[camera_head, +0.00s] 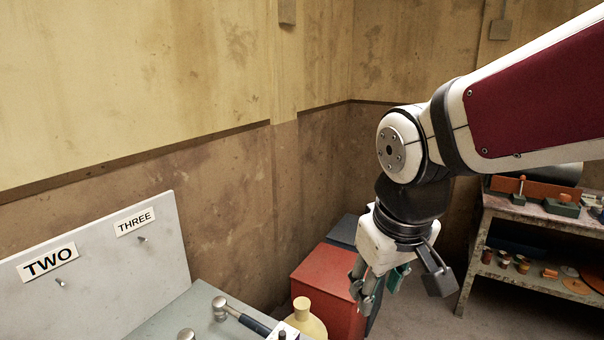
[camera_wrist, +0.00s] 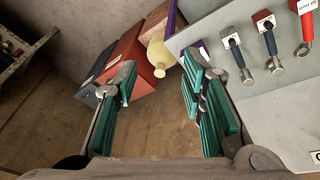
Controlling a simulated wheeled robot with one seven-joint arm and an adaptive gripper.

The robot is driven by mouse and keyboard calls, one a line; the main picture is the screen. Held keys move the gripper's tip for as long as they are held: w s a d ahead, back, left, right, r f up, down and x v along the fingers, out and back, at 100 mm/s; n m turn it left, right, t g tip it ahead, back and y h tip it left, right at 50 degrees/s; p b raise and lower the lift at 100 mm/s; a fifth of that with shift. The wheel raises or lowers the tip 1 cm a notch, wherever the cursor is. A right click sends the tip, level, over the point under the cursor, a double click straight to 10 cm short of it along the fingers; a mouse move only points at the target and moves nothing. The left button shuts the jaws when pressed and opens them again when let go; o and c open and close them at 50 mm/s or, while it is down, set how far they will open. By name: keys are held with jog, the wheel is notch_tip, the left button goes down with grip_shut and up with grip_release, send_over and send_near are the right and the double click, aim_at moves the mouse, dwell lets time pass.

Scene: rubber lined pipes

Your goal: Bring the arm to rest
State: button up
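My arm reaches in from the upper right of the head view and bends down at the wrist. My gripper (camera_head: 401,284) hangs at its end, fingers pointing down and spread apart.
A hammer (camera_head: 240,314) and a yellow bottle (camera_head: 306,317) are at the bench's right end. A panel (camera_head: 120,275) labelled TWO and THREE stands behind. The wrist view shows tagged hammers (camera_wrist: 236,53) on the bench. A shelf (camera_head: 545,228) with tools stands right; floor between is clear.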

jog(key=s+d+r+m+t, duration=0.1)
jog(key=s+d+m, duration=0.3)
jog(key=s+d, duration=0.4)
jog(key=s+r, duration=0.1)
jog(key=s, duration=0.2)
jog(key=shift+s+r+t, duration=0.2)
jog(key=shift+r+t, duration=0.1)
jog(key=shift+t, duration=0.1)
